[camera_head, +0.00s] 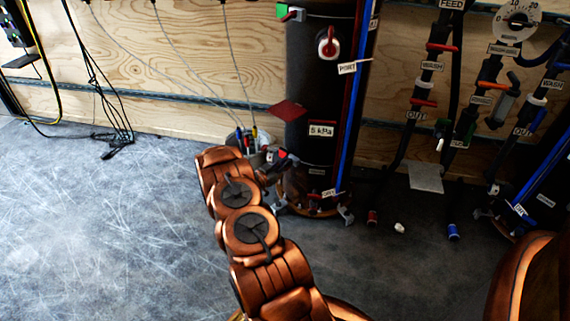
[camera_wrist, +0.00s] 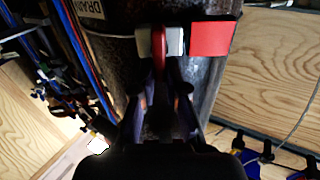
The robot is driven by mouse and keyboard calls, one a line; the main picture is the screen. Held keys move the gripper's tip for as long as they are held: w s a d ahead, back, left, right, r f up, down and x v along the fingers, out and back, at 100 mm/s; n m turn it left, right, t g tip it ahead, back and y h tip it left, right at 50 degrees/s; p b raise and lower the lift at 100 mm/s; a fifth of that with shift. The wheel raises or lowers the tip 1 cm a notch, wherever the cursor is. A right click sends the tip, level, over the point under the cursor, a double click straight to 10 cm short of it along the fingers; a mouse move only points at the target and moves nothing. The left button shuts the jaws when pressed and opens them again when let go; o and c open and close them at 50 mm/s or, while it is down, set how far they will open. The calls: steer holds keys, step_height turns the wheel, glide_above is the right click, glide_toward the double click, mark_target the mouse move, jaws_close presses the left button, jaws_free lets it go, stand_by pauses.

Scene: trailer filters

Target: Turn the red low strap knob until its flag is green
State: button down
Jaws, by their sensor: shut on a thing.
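The low strap knob (camera_wrist: 158,48) is a narrow red grip in front of a grey-white block on the dark cylinder, seen in the wrist view. Its flag (camera_wrist: 213,38) is red and sits just right of the block. My gripper (camera_wrist: 160,92) is shut on the knob, with one finger on each side of it. In the head view my gripper (camera_head: 270,172) reaches the lower left side of the black cylinder (camera_head: 312,95); a small red patch (camera_head: 283,154) shows there, and the knob itself is mostly hidden.
An upper knob with a green flag (camera_head: 283,10) is high on the cylinder. A dark red diamond plate (camera_head: 288,110) sticks out above my gripper. Hoses and valves (camera_head: 430,75) stand right; cables (camera_head: 105,110) hang left. The floor (camera_head: 100,220) at left is clear.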

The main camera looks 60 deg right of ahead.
steer(key=shift+s+m+p, duration=0.15)
steer(key=shift+m+p, duration=0.15)
steer(key=shift+p, duration=0.15)
steer(key=shift+s+f+m+p, duration=0.15)
steer(key=shift+m+p, duration=0.1)
steer(key=shift+m, duration=0.6)
steer(key=shift+s+r+m+p, duration=0.1)
steer(key=shift+s+m+p, duration=0.15)
steer(key=shift+m, duration=0.65)
steer(key=shift+s+f+m+p, duration=0.1)
steer(key=shift+m+p, duration=0.2)
steer(key=shift+m, duration=0.55)
steer(key=shift+d, duration=0.1)
steer(key=c, duration=1.2)
jaws_free()
steer(key=shift+w, duration=0.1)
steer(key=shift+a, duration=0.2)
